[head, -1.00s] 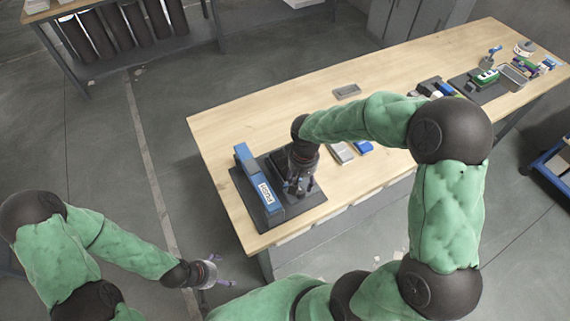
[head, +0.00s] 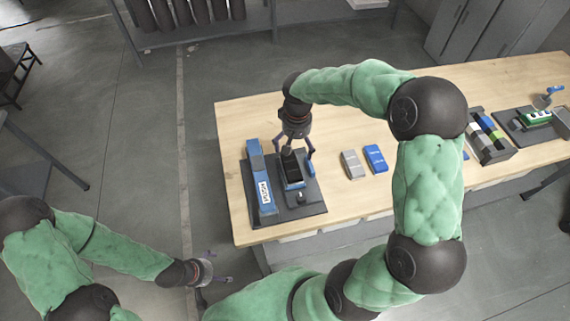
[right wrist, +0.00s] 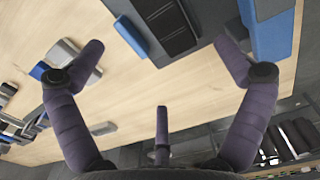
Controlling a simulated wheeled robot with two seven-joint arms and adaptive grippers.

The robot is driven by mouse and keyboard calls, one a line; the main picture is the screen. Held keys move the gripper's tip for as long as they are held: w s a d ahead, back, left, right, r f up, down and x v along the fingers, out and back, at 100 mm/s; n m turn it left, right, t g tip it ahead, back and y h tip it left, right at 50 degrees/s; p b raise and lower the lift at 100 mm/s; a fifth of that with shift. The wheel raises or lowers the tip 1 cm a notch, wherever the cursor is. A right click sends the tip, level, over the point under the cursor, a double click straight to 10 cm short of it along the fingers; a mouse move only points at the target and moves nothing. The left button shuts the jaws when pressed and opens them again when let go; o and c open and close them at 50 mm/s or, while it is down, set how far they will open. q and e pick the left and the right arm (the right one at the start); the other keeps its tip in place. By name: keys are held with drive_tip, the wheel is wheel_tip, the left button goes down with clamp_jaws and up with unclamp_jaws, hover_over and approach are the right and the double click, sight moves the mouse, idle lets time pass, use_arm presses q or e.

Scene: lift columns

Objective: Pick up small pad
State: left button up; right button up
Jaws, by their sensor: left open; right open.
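I cannot tell which piece is the small pad. A grey pad (head: 352,164) and a blue pad (head: 375,158) lie side by side on the table. A small blue piece (head: 310,167) sits at the right edge of the dark base plate (head: 312,210), beside a black block in a blue-edged holder (head: 292,174). The right wrist view shows the black block (right wrist: 166,24) and the blue piece (right wrist: 131,36). My right gripper (head: 296,150) is open and empty, fingers spread above the plate's back edge. My left gripper (head: 208,272) is open and empty, off the table's front left.
A tall blue block (head: 262,180) stands on the plate's left side. Several parts and a dark tray (head: 492,140) are at the table's right. Bare wooden table (head: 240,120) shows behind and left of the plate. A shelf (head: 200,32) stands behind.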

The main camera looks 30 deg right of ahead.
sight(295, 165)
drive_tip(key=f, duration=0.4)
drive_tip(key=shift+w+a+f+b, duration=0.2)
drive_tip(key=shift+b, duration=0.15)
drive_tip(key=shift+s+d+f+b, duration=0.15)
drive_tip(key=shift+f+b, duration=0.15)
drive_tip(key=shift+f, duration=1.3)
drive_tip(key=shift+d+f+b, duration=0.1)
drive_tip(key=shift+f+b, duration=0.15)
drive_tip(key=shift+f, duration=1.35)
drive_tip(key=c, duration=1.4)
